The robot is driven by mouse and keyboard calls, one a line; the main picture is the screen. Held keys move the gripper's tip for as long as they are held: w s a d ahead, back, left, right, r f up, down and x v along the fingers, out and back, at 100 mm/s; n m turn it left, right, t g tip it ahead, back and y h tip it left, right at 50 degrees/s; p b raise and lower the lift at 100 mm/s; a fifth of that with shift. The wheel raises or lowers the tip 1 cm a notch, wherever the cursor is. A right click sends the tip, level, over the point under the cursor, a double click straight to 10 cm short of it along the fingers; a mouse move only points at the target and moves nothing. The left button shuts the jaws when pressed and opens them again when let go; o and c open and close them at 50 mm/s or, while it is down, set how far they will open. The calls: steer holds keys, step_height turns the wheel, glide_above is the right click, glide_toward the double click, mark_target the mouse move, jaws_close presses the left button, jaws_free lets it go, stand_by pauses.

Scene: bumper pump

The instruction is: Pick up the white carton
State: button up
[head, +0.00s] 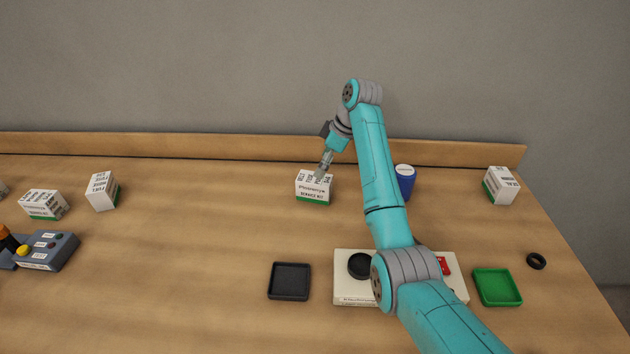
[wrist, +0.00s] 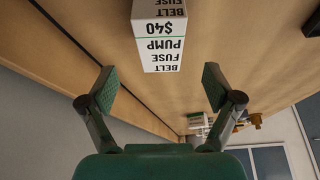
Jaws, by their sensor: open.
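A white carton (head: 313,188) with black lettering and a green bottom band stands on the table near the back, in the middle of the head view. My gripper (head: 324,168) is at its top right side in that view; whether they touch cannot be told. In the wrist view my gripper (wrist: 160,87) is open with nothing between its fingers. A white carton (wrist: 160,42) shows there just beyond the fingertips, roughly centred between them, its lettering upside down. Other similar white cartons stand at the right (head: 500,186) and left (head: 102,191) of the table, another further left (head: 44,205).
A blue canister with a white lid (head: 404,182) stands right of my forearm. A black tray (head: 289,281), a white box with a black round part (head: 352,290), a green tray (head: 497,287) and a black ring (head: 536,261) are in front. A grey button box (head: 49,251) is at left.

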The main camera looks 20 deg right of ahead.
mark_target(311, 187)
steer(key=shift+x, duration=4.9)
steer(key=shift+s+d+f, duration=0.1)
steer(key=shift+s+f, duration=0.05)
steer(key=shift+f, duration=0.15)
steer(key=c, duration=1.5)
